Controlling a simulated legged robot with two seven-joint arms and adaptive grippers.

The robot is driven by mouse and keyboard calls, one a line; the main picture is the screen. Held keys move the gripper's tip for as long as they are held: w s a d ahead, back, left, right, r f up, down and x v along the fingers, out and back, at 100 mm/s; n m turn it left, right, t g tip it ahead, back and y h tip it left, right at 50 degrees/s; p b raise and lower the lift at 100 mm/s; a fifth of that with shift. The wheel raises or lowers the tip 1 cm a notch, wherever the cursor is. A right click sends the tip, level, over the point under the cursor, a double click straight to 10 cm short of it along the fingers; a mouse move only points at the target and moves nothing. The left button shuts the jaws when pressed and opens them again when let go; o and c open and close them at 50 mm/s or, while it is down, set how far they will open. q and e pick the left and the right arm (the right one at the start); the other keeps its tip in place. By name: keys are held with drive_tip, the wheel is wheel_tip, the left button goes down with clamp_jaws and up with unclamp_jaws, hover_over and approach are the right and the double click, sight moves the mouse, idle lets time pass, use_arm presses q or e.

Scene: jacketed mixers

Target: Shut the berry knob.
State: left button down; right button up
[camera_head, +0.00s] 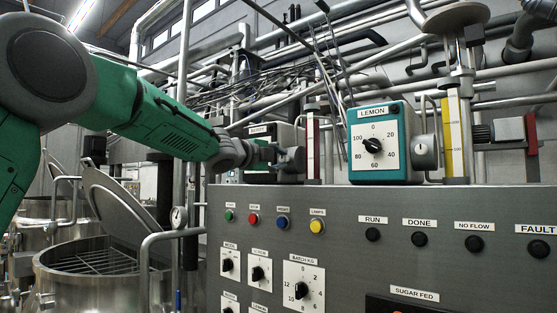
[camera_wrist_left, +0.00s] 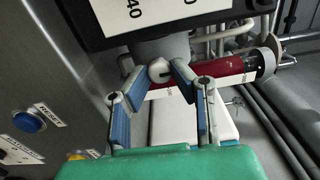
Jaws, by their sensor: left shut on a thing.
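The berry box (camera_head: 262,131) stands on top of the grey panel, its label and front partly hidden behind my left gripper (camera_head: 280,156). In the left wrist view the berry knob (camera_wrist_left: 160,69) is a small pale piece on the end of a grey cylinder, below the box's white scale plate (camera_wrist_left: 160,10). The two blue-padded fingers of my left gripper (camera_wrist_left: 158,77) are shut on the knob from both sides. The knob's turn position is hard to read. My right gripper is in neither view.
A red sight tube (camera_head: 313,147) stands close beside the knob. The teal lemon box (camera_head: 381,145) with its own grey knob (camera_head: 424,152) is further right. Buttons and dials cover the panel (camera_head: 350,220) below. Steel vats (camera_head: 100,270) stand at the left.

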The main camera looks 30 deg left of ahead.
use_arm(q)
drive_tip(key=shift+r, duration=0.2)
drive_tip(key=c, duration=1.7)
unclamp_jaws()
drive_tip(key=shift+w+f, duration=0.1)
drive_tip(key=shift+w, duration=0.05)
drive_tip(key=shift+w+f, duration=0.25)
drive_tip(key=shift+w, duration=0.15)
drive_tip(key=shift+s+a+f, duration=0.1)
drive_tip(key=shift+s+a, duration=0.1)
drive_tip(key=shift+s, duration=1.75)
drive_tip(key=shift+s+a, duration=0.25)
drive_tip(key=shift+s, duration=1.7)
drive_tip(key=shift+s+a+f, duration=0.1)
drive_tip(key=shift+s+a, duration=0.1)
drive_tip(key=shift+s, duration=1.75)
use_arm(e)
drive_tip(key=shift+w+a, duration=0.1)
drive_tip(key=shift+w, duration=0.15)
